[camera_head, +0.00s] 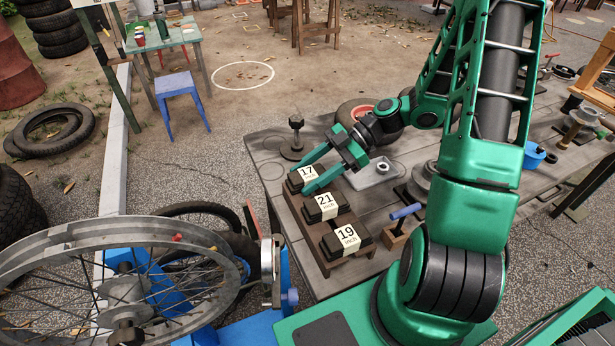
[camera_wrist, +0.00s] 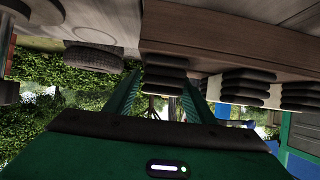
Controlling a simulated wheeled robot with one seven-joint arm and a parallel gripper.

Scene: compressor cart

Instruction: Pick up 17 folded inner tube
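The 17 folded inner tube (camera_head: 293,183) is a dark folded bundle with a white "17 inch" band. It lies at the far end of a brown wooden rack (camera_head: 323,266). My gripper (camera_head: 301,177) is open at this tube, with one green finger on each side. In the wrist view, which looks upside down, the dark layered bundle (camera_wrist: 165,76) shows between the two fingers of my gripper (camera_wrist: 161,82). I cannot tell whether the fingers touch it. The 21 tube (camera_head: 315,212) and the 19 tube (camera_head: 336,247) lie nearer on the same rack.
The rack stands on a grey workbench (camera_head: 268,160). A dark clamp-like stand (camera_head: 296,140) is behind the tube, and a grey tray (camera_head: 375,173) is to the right. A blue-handled tool (camera_head: 405,212) stands right of the rack. A spoked wheel (camera_head: 120,290) is at front left.

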